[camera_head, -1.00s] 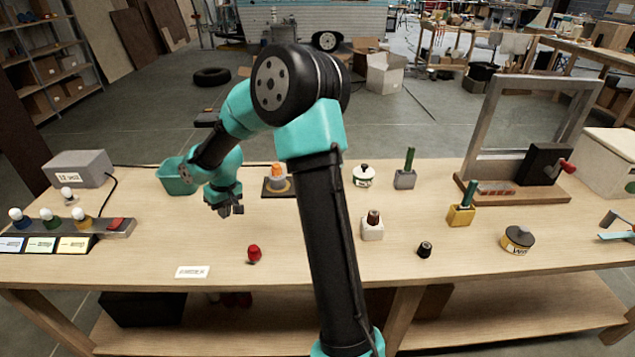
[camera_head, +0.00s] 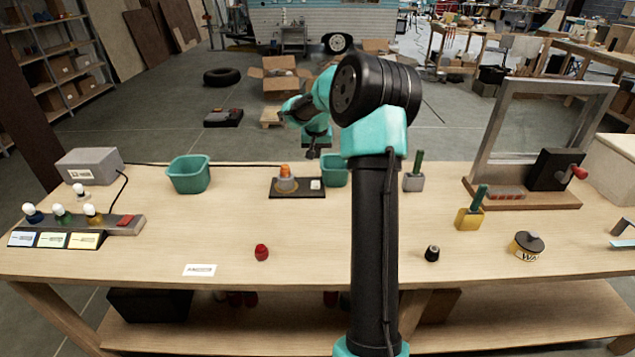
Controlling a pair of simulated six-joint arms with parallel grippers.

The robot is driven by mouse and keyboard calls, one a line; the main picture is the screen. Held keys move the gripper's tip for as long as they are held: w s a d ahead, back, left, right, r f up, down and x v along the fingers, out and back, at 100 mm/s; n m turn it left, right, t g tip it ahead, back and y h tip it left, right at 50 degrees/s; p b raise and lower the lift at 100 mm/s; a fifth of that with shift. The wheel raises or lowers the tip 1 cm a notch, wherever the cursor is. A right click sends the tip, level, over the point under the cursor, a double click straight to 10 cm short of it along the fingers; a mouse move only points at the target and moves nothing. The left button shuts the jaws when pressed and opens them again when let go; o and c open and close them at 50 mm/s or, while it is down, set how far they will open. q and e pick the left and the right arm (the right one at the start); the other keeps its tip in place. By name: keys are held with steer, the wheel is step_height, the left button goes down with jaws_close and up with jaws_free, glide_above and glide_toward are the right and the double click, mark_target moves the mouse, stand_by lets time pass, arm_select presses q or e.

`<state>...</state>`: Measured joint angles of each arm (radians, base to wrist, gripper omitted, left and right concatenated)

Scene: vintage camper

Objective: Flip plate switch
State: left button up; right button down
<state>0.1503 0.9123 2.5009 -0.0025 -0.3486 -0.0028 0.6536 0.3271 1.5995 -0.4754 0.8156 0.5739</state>
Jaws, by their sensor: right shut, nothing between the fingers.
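A dark plate (camera_head: 272,192) lies flat near the back edge of the workbench. An orange beacon lamp (camera_head: 285,177) on a round base stands on its left part. A small white switch (camera_head: 315,184) sits on its right part; which way it is tipped is too small to tell. My right gripper (camera_head: 313,154) points down with its fingers together and empty. In the picture it is just above the white switch, and a gap shows between them. My left gripper is not in view.
Teal bins stand left (camera_head: 189,178) and right (camera_head: 335,177) of the plate. A red knob (camera_head: 261,253) and a label card (camera_head: 200,270) lie in front. A lamp strip (camera_head: 85,225) is at left. My arm hides part of the bench's middle.

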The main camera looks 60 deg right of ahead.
mark_target(317, 188)
steer(key=x, duration=0.8)
steer(key=a+x, duration=0.1)
steer(key=x, duration=0.3)
steer(key=shift+s+f, duration=0.35)
steer(key=shift+f, duration=0.7)
steer(key=shift+s+a+f, duration=0.1)
steer(key=shift+a+f, duration=0.05)
steer(key=shift+f, duration=0.3)
steer(key=shift+r, duration=0.8)
steer(key=shift+r, duration=0.1)
